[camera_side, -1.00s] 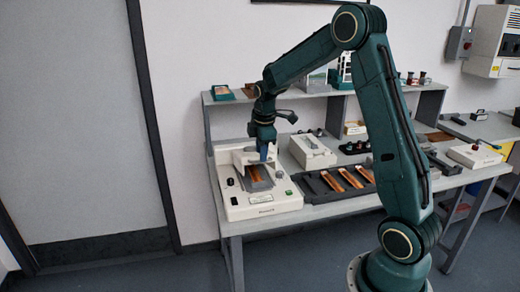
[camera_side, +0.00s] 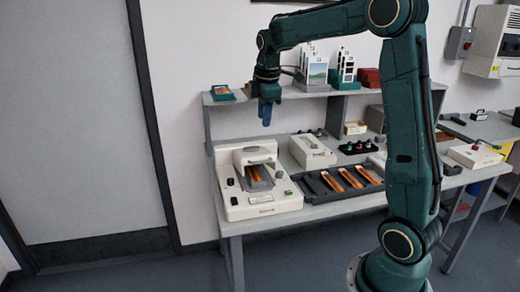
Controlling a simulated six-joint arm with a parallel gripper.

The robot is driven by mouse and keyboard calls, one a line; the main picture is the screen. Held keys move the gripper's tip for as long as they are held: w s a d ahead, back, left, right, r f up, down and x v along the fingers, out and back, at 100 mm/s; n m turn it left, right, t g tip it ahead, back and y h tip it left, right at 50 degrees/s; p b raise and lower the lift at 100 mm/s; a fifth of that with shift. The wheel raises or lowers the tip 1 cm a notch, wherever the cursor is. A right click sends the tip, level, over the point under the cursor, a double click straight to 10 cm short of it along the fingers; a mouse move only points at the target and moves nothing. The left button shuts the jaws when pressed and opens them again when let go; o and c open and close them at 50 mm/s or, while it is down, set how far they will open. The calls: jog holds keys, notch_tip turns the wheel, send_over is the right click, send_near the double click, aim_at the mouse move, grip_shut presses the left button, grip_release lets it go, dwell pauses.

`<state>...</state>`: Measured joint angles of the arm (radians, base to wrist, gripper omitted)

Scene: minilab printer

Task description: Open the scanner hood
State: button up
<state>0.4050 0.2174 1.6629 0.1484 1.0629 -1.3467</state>
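The white machine (camera_side: 238,208) at the left end of the bench appears to be the scanner. A light cover (camera_side: 252,154), probably its hood, stands at the back of a dark slot. An orange strip (camera_side: 259,176) lies in the slot. I cannot tell for sure whether the hood is fully open. My gripper (camera_side: 266,121) points down with blue fingers, above the machine and clear of it. Nothing shows between the fingers, but their spacing is too small to make out.
A white box with a knob (camera_side: 315,156) stands right of the machine. A dark tray (camera_side: 327,193) with orange strips lies in front of it. A raised shelf (camera_side: 230,97) behind carries a teal tray (camera_side: 222,92) and card holders.

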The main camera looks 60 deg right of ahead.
jog(key=shift+r, duration=0.15)
jog(key=shift+c, duration=0.2)
grip_shut()
jog(key=s+a+f+n+t+h, duration=0.1)
jog(key=s+a+f+n, duration=0.2)
jog(key=f+n, duration=0.8)
jog(key=n, duration=0.6)
jog(key=shift+s+n+h, duration=0.25)
jog(key=shift+n+h, duration=0.05)
jog(key=shift+n, duration=0.1)
